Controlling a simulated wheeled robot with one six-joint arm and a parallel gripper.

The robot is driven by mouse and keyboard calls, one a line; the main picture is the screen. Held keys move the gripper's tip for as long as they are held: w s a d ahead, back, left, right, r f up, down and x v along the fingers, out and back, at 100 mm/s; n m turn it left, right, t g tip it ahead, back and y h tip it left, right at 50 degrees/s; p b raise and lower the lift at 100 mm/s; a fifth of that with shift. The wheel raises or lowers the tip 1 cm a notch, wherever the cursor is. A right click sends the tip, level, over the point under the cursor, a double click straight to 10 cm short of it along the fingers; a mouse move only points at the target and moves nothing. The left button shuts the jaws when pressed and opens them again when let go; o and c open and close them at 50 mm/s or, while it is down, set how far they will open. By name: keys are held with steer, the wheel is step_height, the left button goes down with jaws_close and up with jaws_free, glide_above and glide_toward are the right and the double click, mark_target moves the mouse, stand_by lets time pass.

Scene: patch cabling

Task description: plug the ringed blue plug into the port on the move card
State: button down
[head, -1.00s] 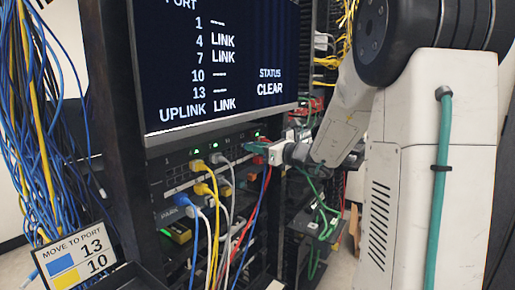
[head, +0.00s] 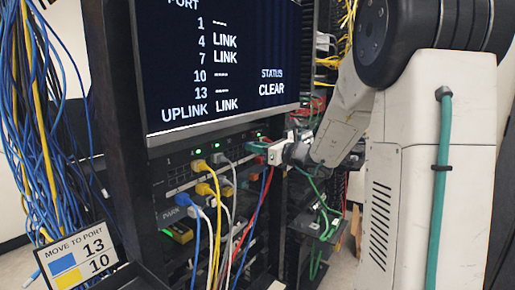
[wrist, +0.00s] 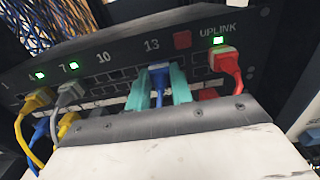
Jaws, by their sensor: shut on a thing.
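My gripper (wrist: 159,90) has teal fingers shut on a blue plug (wrist: 158,76), right below the label 13 on the panel. The plug's front end meets the port row in the wrist view; I cannot tell whether it is seated. No ring on it can be made out. In the head view my gripper (head: 258,148) is close against the right part of the panel, and the held plug is hidden. The move card (head: 74,256) pairs blue with 13 and yellow with 10. The screen (head: 222,60) shows dashes for 13 and LINK for UPLINK.
A red plug (wrist: 227,68) sits in the uplink port just right of my gripper. A grey plug (wrist: 70,93) and a yellow plug (wrist: 38,100) are on the left. Another blue plug (head: 183,199) is near the PARK label. Cables hang below the panel.

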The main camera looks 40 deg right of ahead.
steer(key=shift+w, duration=0.25)
stand_by(0.8)
steer(key=c, duration=1.2)
jaws_free()
steer(key=shift+a, duration=0.1)
steer(key=shift+o, duration=0.2)
steer(key=v, duration=0.8)
